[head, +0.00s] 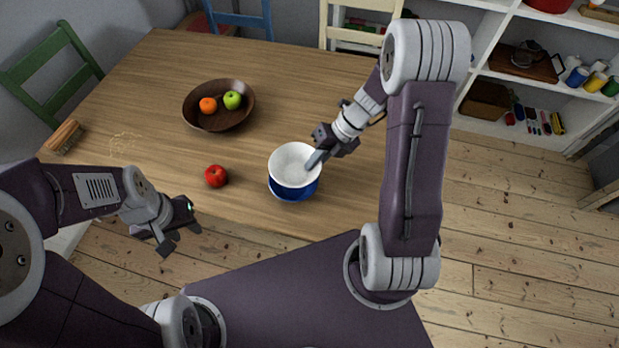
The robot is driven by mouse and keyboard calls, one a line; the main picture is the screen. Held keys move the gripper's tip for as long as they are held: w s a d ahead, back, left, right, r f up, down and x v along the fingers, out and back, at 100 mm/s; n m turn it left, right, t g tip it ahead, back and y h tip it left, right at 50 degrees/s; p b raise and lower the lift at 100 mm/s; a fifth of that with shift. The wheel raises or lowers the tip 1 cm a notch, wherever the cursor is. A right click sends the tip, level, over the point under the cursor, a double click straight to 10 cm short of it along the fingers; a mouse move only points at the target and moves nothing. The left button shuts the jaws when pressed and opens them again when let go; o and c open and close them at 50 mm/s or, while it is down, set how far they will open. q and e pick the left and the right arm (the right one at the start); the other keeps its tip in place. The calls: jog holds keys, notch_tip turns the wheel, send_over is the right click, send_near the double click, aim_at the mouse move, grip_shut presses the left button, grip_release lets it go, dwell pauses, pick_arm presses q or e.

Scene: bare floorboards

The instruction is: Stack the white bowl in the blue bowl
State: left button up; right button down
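The white bowl (293,160) is upright at the near edge of the table, directly over the blue bowl (292,192). Its lower part is hidden by the blue bowl's wall; I cannot tell if it rests on the blue bowl's bottom. My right gripper (315,160) is at the white bowl's right rim, with a grey finger over the rim. The other finger is not clearly seen, so I cannot tell whether it grips the rim. My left gripper (180,240) is open and empty, in front of the table's near edge at the left.
A red apple (215,176) lies left of the bowls. A brown bowl (232,119) with an orange (208,105) and a green apple (232,100) stands farther back. The table (300,85) is clear behind the bowls.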

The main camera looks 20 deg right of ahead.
jog(key=shift+s+a+f, duration=0.35)
jog(key=shift+a+f, duration=0.1)
jog(key=shift+a, duration=0.1)
notch_tip(320, 180, down, 4)
jog(key=shift+b, duration=1)
jog(key=shift+s+r, duration=0.1)
jog(key=shift+s, duration=0.25)
jog(key=c, duration=1.6)
grip_release()
jog(key=w+p+v, duration=0.1)
jog(key=p+v, duration=0.3)
jog(key=v, duration=0.7)
jog(key=s+a+m+h, duration=0.1)
jog(key=s+m+h, duration=0.1)
jog(key=m, duration=0.9)
jog(key=s+a+m+h, duration=0.1)
jog(key=s+m+h, duration=0.1)
jog(key=m, duration=1)
jog(key=s+a+m+h, duration=0.1)
jog(key=s+m, duration=0.3)
jog(key=m, duration=0.8)
jog(key=shift+s+a+r+t+h, duration=0.3)
jog(key=shift+a+r+h, duration=0.1)
jog(key=shift+h, duration=0.2)
